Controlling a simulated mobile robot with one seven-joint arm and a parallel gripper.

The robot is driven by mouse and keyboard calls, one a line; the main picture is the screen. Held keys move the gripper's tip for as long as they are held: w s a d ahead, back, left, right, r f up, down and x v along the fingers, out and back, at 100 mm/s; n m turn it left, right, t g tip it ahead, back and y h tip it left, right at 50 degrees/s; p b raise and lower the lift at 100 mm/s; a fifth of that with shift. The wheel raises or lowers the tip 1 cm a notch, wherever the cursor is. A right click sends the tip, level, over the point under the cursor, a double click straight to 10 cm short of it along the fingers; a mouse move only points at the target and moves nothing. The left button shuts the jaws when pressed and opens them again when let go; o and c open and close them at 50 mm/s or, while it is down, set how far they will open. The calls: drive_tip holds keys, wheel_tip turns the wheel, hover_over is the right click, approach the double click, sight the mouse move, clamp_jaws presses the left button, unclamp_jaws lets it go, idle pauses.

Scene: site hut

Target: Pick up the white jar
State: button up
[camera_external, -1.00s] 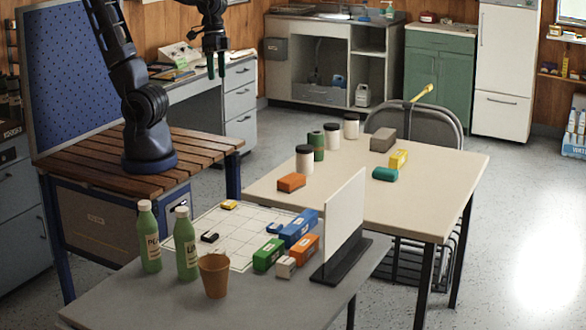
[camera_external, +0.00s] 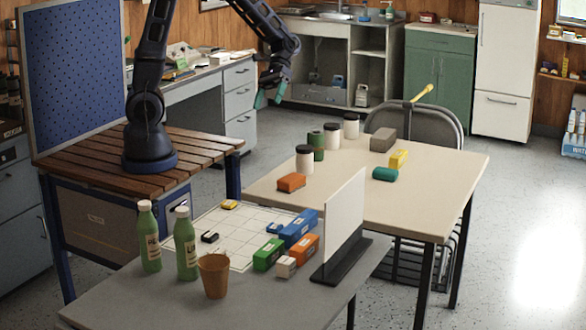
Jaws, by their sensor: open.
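Three white jars with dark lids stand upright in a rough row on the left part of the beige table: a front jar (camera_external: 305,164), a middle jar (camera_external: 332,140) and a back jar (camera_external: 351,130). The frames do not show which one the task means. My gripper (camera_external: 269,98) is open and empty, with green fingertips. In the picture it is up and to the left of the jars, in the air and apart from them.
A green can (camera_external: 317,149) stands between the front and middle jars. An orange block (camera_external: 291,182) lies in front of them. A grey block (camera_external: 383,140) lies to the right. A white upright panel (camera_external: 345,222) stands on the grey table.

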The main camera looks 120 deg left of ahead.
drive_tip(key=w+a+f+n+t+h, duration=0.1)
drive_tip(key=a+f+n+t+h, duration=0.2)
drive_tip(key=a+f, duration=0.4)
drive_tip(key=n+t+y, duration=0.3)
drive_tip(key=n+t, duration=0.8)
drive_tip(key=n, duration=0.3)
approach(309, 152)
drive_tip(key=shift+f+x, duration=0.2)
drive_tip(key=shift+x, duration=0.7)
drive_tip(key=shift+f+x, duration=0.2)
drive_tip(key=shift+x, duration=0.75)
drive_tip(key=shift+r+x, duration=0.15)
drive_tip(key=shift+x, duration=1.1)
drive_tip(key=shift+r+x, duration=0.15)
drive_tip(key=shift+x, duration=1.1)
drive_tip(key=shift+w+a, duration=0.1)
drive_tip(key=c, duration=1.2)
